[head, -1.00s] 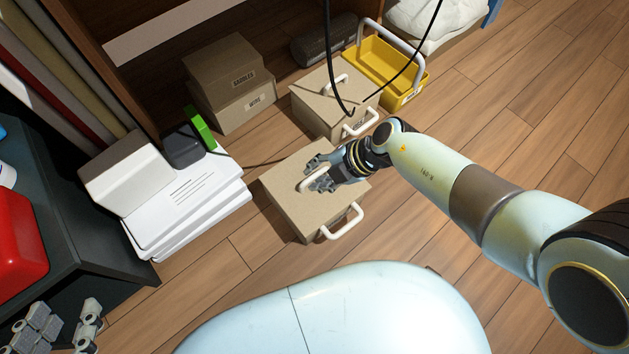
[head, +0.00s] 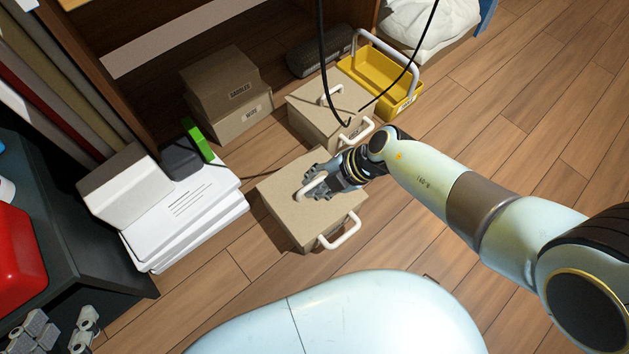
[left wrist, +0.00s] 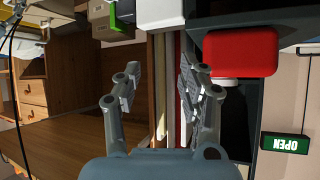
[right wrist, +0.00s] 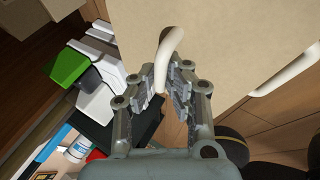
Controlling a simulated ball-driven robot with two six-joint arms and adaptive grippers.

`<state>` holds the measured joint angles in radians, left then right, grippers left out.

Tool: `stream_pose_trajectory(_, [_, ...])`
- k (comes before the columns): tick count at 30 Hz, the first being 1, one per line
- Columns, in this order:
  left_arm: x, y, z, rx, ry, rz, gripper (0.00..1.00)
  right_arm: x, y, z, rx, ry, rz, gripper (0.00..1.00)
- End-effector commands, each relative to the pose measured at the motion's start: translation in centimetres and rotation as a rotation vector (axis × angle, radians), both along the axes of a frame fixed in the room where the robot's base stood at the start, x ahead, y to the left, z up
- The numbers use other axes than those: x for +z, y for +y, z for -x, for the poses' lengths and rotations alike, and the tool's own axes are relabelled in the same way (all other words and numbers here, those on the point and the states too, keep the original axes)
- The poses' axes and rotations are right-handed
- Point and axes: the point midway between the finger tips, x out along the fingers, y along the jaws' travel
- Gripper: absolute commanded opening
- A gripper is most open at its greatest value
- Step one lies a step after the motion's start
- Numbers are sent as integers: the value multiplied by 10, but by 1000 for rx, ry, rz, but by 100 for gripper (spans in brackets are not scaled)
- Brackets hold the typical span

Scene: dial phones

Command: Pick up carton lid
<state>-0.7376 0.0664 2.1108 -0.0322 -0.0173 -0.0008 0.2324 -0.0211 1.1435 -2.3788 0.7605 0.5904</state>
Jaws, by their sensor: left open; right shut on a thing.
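The nearer tan carton with its lid (head: 285,205) stands on the floor in the middle of the head view. A white handle (head: 310,187) sits on top of the lid, and another white handle (head: 342,233) is on the carton's side. My right gripper (head: 318,180) is shut on the lid's top handle. The right wrist view shows the handle (right wrist: 170,50) between its fingers, with the flat lid (right wrist: 230,45) behind. The lid looks seated on the carton. My left gripper (head: 58,332) is open and empty at the lower left, far from the carton.
A second tan carton (head: 312,112) stands close behind, with dark cables hanging over it. A yellow bin (head: 372,85) is beyond it. White stacked papers (head: 185,215) lie left of the carton. A red object (head: 18,260) sits on the dark table. Floor is clear to the right.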

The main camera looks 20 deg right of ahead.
Motion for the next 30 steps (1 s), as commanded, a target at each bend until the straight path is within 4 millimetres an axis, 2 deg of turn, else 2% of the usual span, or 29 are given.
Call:
stream_pose_trajectory(8, [16, 3, -13, 15, 161, -6, 41, 23, 0, -2, 0, -4, 0, 0])
stream_pose_trajectory(13, [35, 5, -16, 23, 320, -10, 41, 43, 0, -2, 0, -6, 0, 0])
stream_pose_trajectory(17, [56, 5, -10, 25, 458, -13, 41, 56, -28, -3, 0, -7, 5, 0])
stream_pose_trajectory(24, [92, 6, 13, 24, 683, -25, 41, 83, -72, -3, 1, -6, 4, 0])
stream_pose_trajectory(30, [68, 12, 24, 36, 744, -39, 41, 100, -104, -2, 0, -4, 2, 0])
